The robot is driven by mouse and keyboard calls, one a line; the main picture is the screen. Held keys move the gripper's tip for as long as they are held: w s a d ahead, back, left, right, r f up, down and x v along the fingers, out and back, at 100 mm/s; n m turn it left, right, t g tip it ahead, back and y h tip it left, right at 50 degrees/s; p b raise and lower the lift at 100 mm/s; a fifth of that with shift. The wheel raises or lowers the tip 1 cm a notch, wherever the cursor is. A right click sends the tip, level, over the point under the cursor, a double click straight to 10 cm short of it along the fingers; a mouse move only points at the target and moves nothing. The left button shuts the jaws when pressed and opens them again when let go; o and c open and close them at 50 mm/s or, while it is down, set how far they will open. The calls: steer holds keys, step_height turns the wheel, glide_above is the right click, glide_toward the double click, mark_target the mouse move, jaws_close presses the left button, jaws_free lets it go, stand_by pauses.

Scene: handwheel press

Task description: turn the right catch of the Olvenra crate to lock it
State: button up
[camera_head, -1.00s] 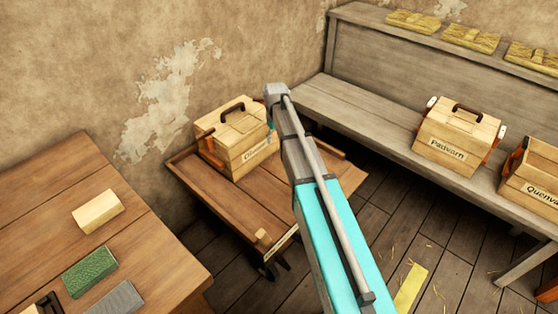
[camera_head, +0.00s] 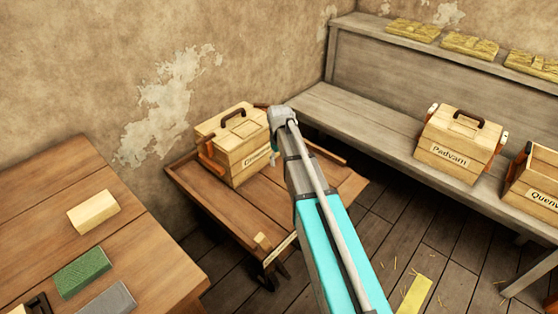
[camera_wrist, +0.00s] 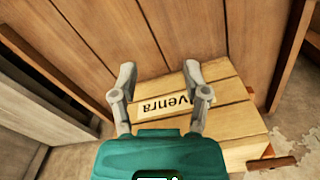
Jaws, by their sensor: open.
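The Olvenra crate (camera_head: 222,145) is a pale wooden box with a dark carry handle on its lid. It stands on a low brown wooden cart (camera_head: 215,205), with its name label facing front. An orange-brown catch (camera_head: 210,163) shows on its left side. The right catch is not clear; my arm covers that side in the head view. In the wrist view the crate (camera_wrist: 235,125) appears upside down. My gripper (camera_wrist: 160,70) is open, its two fingers apart over the label end of the crate's front, with nothing held. Contact cannot be told.
The Padvarn crate (camera_head: 455,150) and another crate (camera_head: 535,185) stand on the grey bench (camera_head: 375,120) at the right. A wooden table (camera_head: 130,235) with blocks is at the left. The wall (camera_head: 100,70) is close behind the cart.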

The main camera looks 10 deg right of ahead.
steer(key=shift+s, duration=0.1)
steer(key=s+m, duration=0.3)
steer(key=s, duration=1.8)
